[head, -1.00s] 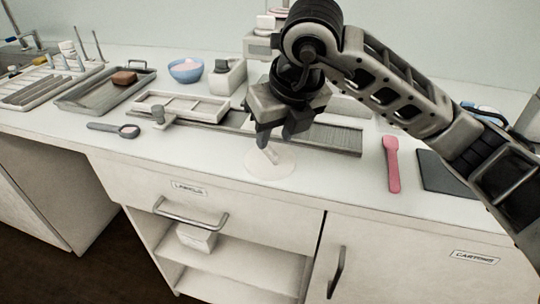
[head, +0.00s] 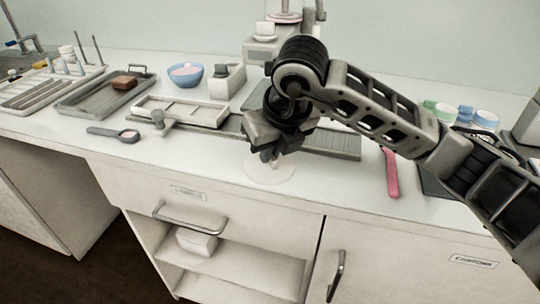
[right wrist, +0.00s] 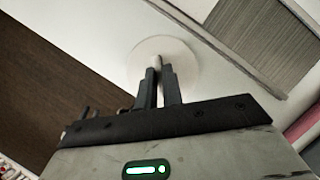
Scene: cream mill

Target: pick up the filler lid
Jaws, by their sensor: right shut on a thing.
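The filler lid (head: 282,176) is a pale round disc with a small upright knob. It lies flat at the counter's front edge, and I see no clear gap under it. My right gripper (head: 270,157) is directly above it, pointing down, shut on the knob. In the right wrist view the lid (right wrist: 182,56) is beyond my right fingertips (right wrist: 158,72), with the pale knob between them. The fingers and wrist hide part of the lid and knob. My left gripper is not in view.
A pink spatula (head: 391,175) lies to the right. A slatted grey board (head: 335,143) and a white divided tray (head: 180,110) are behind. A dark-handled scoop (head: 113,133) lies to the left. A blue bowl (head: 186,75) stands at the back. Open counter lies left of the lid.

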